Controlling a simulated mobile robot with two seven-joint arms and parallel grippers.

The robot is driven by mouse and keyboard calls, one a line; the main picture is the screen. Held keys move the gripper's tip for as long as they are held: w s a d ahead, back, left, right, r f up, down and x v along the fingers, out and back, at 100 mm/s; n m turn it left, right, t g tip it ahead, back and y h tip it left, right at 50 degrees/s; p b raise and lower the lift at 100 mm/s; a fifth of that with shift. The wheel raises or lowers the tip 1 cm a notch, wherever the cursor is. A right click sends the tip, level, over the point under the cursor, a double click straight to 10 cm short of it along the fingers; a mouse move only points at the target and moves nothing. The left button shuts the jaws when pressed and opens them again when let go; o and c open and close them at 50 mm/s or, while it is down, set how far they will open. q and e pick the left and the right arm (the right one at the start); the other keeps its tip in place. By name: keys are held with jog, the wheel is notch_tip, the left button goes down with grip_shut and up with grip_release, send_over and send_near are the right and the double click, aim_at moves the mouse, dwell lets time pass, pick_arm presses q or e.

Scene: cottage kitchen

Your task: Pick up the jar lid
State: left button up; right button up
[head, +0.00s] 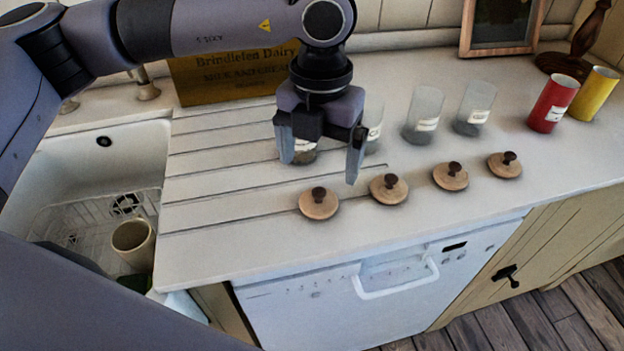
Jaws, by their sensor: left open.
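Several round wooden jar lids with dark knobs lie in a row along the front of the white counter: the leftmost lid (319,204), a second lid (389,190), a third lid (451,177) and the rightmost lid (505,166). Several clear glass jars with pale labels stand behind them, such as one jar (424,115) and another jar (475,107). Two jars are partly hidden by my left gripper. My left gripper (319,165) is open and empty, pointing down above the counter, behind the two left lids. My right gripper does not show.
A red canister (553,103) and a yellow canister (593,94) stand at the back right. A wooden dairy box (232,75) is at the back left. The sink (90,165) on the left holds a wire rack and a cream cup (134,243). A dishwasher (330,300) is under the counter.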

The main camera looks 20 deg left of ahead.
aim_at(319, 190)
pick_arm(q)
jog(key=shift+w+f, duration=0.1)
jog(key=shift+f, duration=0.3)
jog(key=f, duration=0.1)
jog(key=f+p, duration=0.1)
jog(key=f, duration=0.3)
jog(key=shift+s+d+f+p, duration=0.15)
jog(key=shift+s+f+p, duration=0.05)
jog(key=shift+s+p, duration=0.15)
jog(key=shift+f, duration=0.45)
jog(key=c, duration=1.1)
jog(key=shift+r, duration=0.1)
